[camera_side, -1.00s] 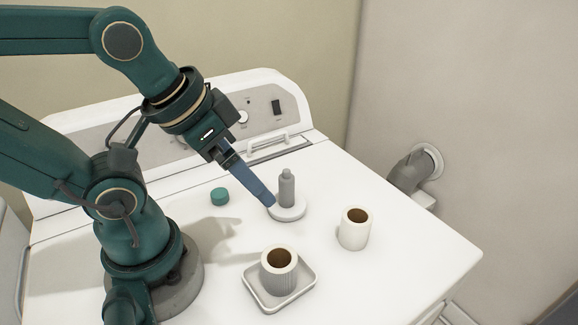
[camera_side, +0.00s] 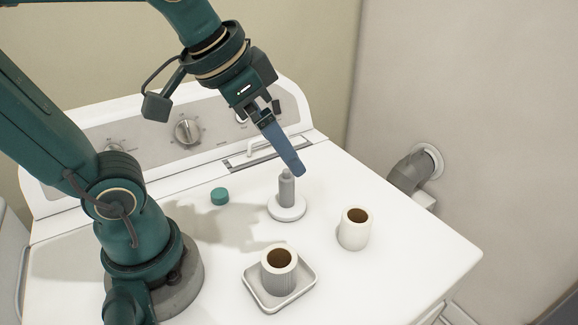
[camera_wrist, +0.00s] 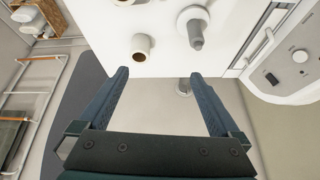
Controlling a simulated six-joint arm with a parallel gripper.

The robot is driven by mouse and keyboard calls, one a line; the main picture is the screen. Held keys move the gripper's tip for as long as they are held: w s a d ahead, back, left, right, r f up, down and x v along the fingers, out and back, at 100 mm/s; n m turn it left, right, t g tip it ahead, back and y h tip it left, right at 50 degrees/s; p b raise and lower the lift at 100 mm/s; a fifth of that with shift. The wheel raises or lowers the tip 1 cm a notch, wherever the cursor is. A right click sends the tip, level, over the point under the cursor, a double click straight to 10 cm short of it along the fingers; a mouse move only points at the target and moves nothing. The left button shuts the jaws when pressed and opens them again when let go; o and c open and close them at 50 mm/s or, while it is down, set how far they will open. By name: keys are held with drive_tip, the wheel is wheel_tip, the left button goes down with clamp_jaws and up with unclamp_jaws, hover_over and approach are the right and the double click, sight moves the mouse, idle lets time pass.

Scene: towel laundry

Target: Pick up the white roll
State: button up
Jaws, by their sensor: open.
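The white roll (camera_side: 354,230), with a brown core, stands upright on the white machine top at the right. In the wrist view the white roll (camera_wrist: 142,47) is near the machine's edge, ahead of my fingers and left of centre between them. My gripper (camera_side: 297,170) is open and empty, above and behind the roll to its left, beside the top of a grey bottle. In the wrist view the fingers of my gripper (camera_wrist: 160,75) are wide apart. In the side view one finger hides the other.
The grey bottle (camera_side: 286,190) stands on a round white dish (camera_side: 288,212). A ribbed, paler-grey roll (camera_side: 279,277) stands in a square tray (camera_side: 310,284) at the front. A teal cap (camera_side: 219,196) lies at left. The machine top is clear around the white roll.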

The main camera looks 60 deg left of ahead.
drive_tip(key=w+d+m+g, duration=0.1)
drive_tip(key=w+d, duration=0.1)
drive_tip(key=w, duration=0.4)
drive_tip(key=m+g, duration=0.2)
drive_tip(key=g, duration=0.1)
hover_over(359, 208)
drive_tip(key=s, duration=0.1)
wheel_tip(359, 208, down, 9)
drive_tip(key=shift+g, duration=0.8)
drive_tip(key=f, duration=0.3)
drive_tip(key=d+f, duration=0.1)
drive_tip(key=f, duration=0.1)
drive_tip(key=shift+s+f, duration=0.1)
drive_tip(key=shift+s, duration=0.15)
drive_tip(key=shift+d+f, duration=0.1)
drive_tip(key=shift+f, duration=2.4)
drive_tip(key=c, duration=1.4)
